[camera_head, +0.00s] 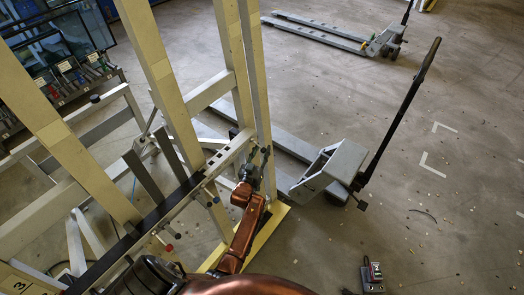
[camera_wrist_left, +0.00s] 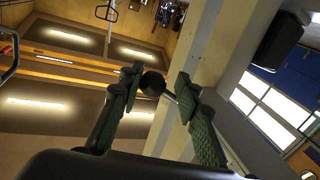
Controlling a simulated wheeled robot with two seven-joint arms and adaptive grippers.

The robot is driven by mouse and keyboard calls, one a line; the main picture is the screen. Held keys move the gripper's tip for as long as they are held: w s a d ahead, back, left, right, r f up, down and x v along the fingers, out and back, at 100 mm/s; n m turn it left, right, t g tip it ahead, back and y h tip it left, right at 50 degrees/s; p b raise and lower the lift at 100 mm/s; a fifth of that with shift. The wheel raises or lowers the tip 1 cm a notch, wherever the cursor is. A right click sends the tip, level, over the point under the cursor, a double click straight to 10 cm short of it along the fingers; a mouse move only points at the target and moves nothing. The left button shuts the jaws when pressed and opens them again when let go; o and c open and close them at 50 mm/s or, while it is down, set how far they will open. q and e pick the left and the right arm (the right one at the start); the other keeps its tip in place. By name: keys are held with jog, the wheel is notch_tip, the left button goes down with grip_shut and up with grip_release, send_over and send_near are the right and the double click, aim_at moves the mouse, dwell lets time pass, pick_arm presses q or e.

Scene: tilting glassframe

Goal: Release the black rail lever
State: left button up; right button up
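The black rail lever shows in the left wrist view as a round black knob (camera_wrist_left: 152,83) with a thin pale rod running right from it, in front of a cream post. My left gripper (camera_wrist_left: 158,86) is open, with its green-black fingers on either side of the knob. The knob looks close to the left finger; I cannot tell whether they touch. In the head view my left gripper (camera_head: 262,153) is beside the cream upright of the glass frame (camera_head: 232,60), and the lever there is hidden or too small to tell. My right gripper is not in view.
The frame's dark rail (camera_head: 140,232) runs diagonally, with small red-knobbed levers (camera_head: 168,247) beside it. Another black knob (camera_head: 95,98) is at far left. A grey pallet truck (camera_head: 337,165) stands right of the frame, another (camera_head: 365,42) behind. The floor at right is mostly clear.

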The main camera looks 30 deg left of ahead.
pick_arm(q)
grip_shut()
jog(key=shift+r, duration=0.1)
